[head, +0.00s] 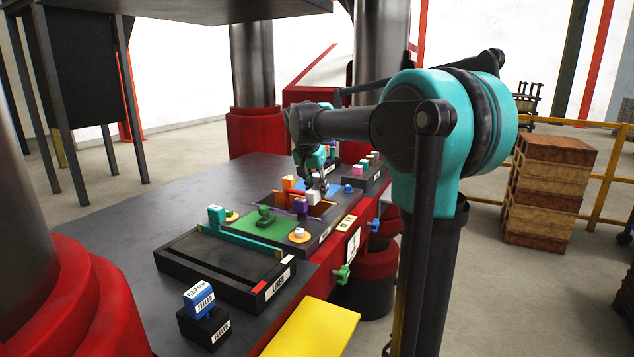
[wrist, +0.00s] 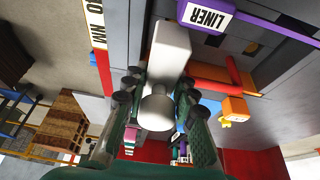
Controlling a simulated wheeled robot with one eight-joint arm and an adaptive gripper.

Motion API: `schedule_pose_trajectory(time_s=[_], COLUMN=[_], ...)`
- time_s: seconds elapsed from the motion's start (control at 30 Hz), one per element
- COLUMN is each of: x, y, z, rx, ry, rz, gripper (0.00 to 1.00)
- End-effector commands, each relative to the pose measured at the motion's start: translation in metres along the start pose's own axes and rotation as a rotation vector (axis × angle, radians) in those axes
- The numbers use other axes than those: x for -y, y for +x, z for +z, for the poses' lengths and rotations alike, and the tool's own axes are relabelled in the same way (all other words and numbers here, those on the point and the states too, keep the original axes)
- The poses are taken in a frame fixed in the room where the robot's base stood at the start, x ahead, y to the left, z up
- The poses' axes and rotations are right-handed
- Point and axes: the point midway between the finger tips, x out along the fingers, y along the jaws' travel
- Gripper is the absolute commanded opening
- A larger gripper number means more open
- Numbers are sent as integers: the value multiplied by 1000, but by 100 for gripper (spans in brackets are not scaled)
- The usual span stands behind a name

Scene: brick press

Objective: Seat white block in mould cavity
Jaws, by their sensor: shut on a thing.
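The white block (head: 313,198) is in my gripper (head: 317,183), over the right part of the dark mould cavity (head: 321,210). In the wrist view, my gripper (wrist: 160,82) has its two fingers on either side of the block's round white knob, and the white block (wrist: 171,45) extends away from them. A purple block (head: 300,206) and an orange block (head: 288,183) stand at the cavity; the purple one (wrist: 206,15) bears a LINER label in the wrist view. Whether the white block's lower end touches the cavity floor cannot be told.
Blue and black FEELER blocks (head: 200,302) stand at the front. A black rack of small blocks (head: 366,180) stands beyond the mould. The table's left side (head: 150,215) is clear.

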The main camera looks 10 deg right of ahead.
Motion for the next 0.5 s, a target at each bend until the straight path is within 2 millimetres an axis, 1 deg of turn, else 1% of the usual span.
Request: schedule_pose_trajectory(time_s=[0.1, 0.2, 0.5], x=[0, 0, 0], y=[13, 20, 24], z=[5, 8, 10], rx=[0, 0, 0], ry=[0, 0, 0], rz=[0, 0, 0], gripper=[0, 0, 0])
